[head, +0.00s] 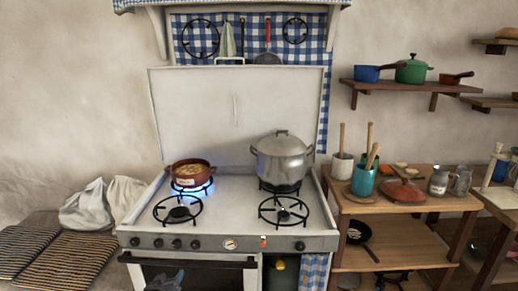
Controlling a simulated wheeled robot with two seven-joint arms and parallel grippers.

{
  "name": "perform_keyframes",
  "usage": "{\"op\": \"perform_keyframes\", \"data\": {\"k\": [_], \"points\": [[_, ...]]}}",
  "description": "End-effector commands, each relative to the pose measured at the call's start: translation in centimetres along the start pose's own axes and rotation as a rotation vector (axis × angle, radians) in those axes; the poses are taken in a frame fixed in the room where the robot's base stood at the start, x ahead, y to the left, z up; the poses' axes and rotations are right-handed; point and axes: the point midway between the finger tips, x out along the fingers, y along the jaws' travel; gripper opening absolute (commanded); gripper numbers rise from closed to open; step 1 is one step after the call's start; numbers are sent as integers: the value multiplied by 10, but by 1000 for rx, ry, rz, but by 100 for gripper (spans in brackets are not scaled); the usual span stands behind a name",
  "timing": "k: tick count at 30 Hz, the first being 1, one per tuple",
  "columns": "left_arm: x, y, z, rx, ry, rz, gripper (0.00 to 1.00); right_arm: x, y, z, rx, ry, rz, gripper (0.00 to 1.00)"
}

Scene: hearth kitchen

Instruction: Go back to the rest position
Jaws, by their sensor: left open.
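My left gripper (165,281) shows only in part at the bottom edge of the head view, low in front of the oven door (197,273). It is open, and I see nothing held in it. It is apart from the things on the stove. My right gripper is not in view. The white stove (230,207) stands ahead, with a brown pan of food (188,172) over a lit blue flame at the back left. A lidded grey pot (281,158) sits on the back right burner. The two front burners are bare.
A wooden side table (425,202) to the right holds utensil pots, a red-brown lidded dish (401,191) and a metal jug (439,181). A wall shelf (412,87) bears pots. White sacks (86,207) and striped cushions (70,262) lie at left.

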Motion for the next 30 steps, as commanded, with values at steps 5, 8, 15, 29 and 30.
{"op": "perform_keyframes", "data": {"k": [5, 8, 15, 29, 30], "points": [[-25, 16, 6, 119, -195, -34, 57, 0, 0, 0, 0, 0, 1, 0], [-46, 32, 8, 183, -300, -42, 57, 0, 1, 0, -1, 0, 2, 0], [-140, 68, 53, 321, -591, -52, 57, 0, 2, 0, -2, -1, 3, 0], [-332, 119, 160, 369, -905, 6, 57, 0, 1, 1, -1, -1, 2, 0], [-344, 122, 169, 365, -921, 13, 57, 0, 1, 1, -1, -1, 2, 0]]}}
